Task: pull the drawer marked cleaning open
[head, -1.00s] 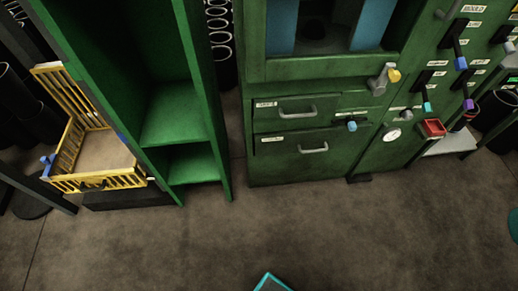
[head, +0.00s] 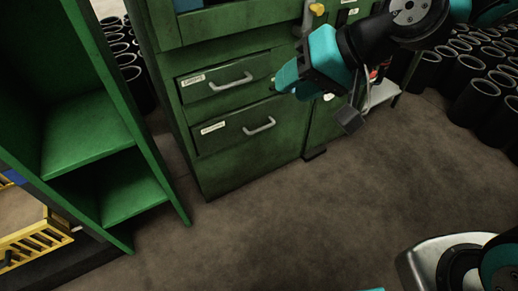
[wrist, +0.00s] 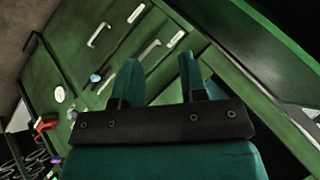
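Two green drawers are set one above the other in the green cabinet, both shut in the head view. The upper drawer (head: 222,92) and the lower drawer (head: 235,134) each have a white label at the left and a grey bar handle. The labels are too blurred to read surely, so I cannot tell which is marked cleaning. The upper handle (head: 232,81) and lower handle (head: 259,126) are both bare.
Black sleeves (head: 480,100) stand at the right. The wrist view shows a red tray (wrist: 45,123) at lower left. The floor (head: 270,220) before the drawers is clear.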

